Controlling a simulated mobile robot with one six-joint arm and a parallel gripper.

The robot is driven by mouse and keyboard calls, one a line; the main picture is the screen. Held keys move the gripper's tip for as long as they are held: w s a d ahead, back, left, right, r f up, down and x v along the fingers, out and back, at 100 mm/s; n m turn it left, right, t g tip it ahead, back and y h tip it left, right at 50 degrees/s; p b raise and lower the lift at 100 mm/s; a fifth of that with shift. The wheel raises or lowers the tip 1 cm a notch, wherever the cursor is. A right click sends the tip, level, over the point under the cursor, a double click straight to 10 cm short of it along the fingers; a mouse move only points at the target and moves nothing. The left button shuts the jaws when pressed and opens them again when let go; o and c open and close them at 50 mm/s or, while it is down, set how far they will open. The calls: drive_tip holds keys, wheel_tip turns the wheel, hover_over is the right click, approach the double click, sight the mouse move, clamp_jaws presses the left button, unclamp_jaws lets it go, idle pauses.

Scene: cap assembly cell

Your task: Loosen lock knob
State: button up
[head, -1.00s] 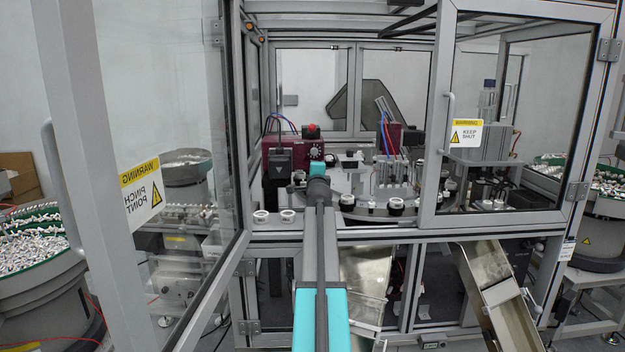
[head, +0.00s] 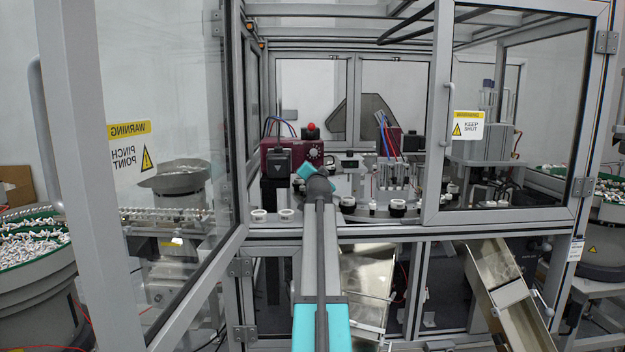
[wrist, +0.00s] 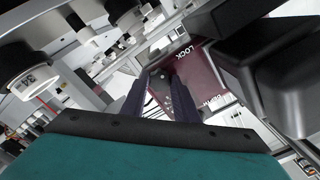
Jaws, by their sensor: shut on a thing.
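The maroon unit (head: 271,158) stands inside the cell, behind the front rail. Its panel (wrist: 203,78) fills the middle of the wrist view, with LOCK and DEPTH lettering. My gripper (wrist: 160,76) reaches to this panel, its two dark fingers close together beside the LOCK lettering. It is shut on the lock knob, which is mostly hidden between the fingers. In the head view my wrist covers the fingertips and the knob.
A black block (wrist: 285,75) is close on the right of my fingers in the wrist view. White-topped black caps (head: 397,207) sit along the front. The open glass door (head: 170,130) is at left; the KEEP SHUT door (head: 510,120) is closed at right.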

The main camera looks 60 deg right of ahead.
drive_tip(key=shift+s+d+r+n+b, duration=0.1)
drive_tip(key=shift+s+r+n+b, duration=0.15)
drive_tip(key=shift+n, duration=0.35)
drive_tip(key=shift+w, duration=0.1)
drive_tip(key=o, duration=1.1)
drive_tip(key=shift+f, duration=0.1)
drive_tip(key=shift+c, duration=0.2)
drive_tip(key=shift+f, duration=0.1)
drive_tip(key=b+v, duration=0.2)
drive_tip(key=v, duration=1.1)
drive_tip(key=shift+a, duration=0.4)
